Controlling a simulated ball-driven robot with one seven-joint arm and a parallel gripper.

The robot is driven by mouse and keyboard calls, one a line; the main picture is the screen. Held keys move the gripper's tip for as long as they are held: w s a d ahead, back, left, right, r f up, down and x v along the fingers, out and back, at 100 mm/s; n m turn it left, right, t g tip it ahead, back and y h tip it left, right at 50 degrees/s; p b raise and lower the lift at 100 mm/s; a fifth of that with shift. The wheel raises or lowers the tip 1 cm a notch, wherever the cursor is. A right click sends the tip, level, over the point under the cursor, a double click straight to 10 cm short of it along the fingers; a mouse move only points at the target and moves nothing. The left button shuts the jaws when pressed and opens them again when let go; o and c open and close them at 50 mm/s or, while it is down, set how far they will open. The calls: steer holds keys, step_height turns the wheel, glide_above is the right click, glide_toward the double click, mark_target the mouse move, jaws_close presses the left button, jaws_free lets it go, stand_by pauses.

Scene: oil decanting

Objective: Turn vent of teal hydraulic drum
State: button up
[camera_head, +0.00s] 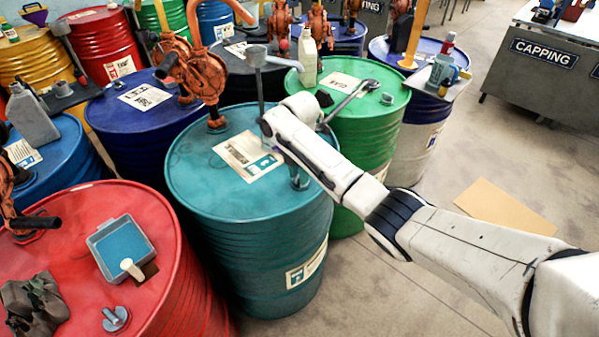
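The teal drum (215,185) stands upright in the middle of the view, with a paper label on its lid. A small grey metal piece (299,184) shows at the right part of the lid, partly covered by my white arm. It looks like the vent, but I cannot tell it for sure from part of my gripper. My arm reaches in from the lower right and bends over the right side of the lid. My gripper's fingers cannot be made out; the arm hides that spot.
An orange hand pump (207,75) stands on the lid's back left. A grey upright pipe (258,75) rises behind the arm. A red drum (165,265), a blue drum (125,125) and a green drum (375,130) crowd close. Floor at right is open, with flat cardboard (505,207).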

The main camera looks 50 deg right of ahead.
steer(key=shift+o, duration=0.9)
step_height(320, 180, up, 11)
steer(key=shift+f, duration=0.15)
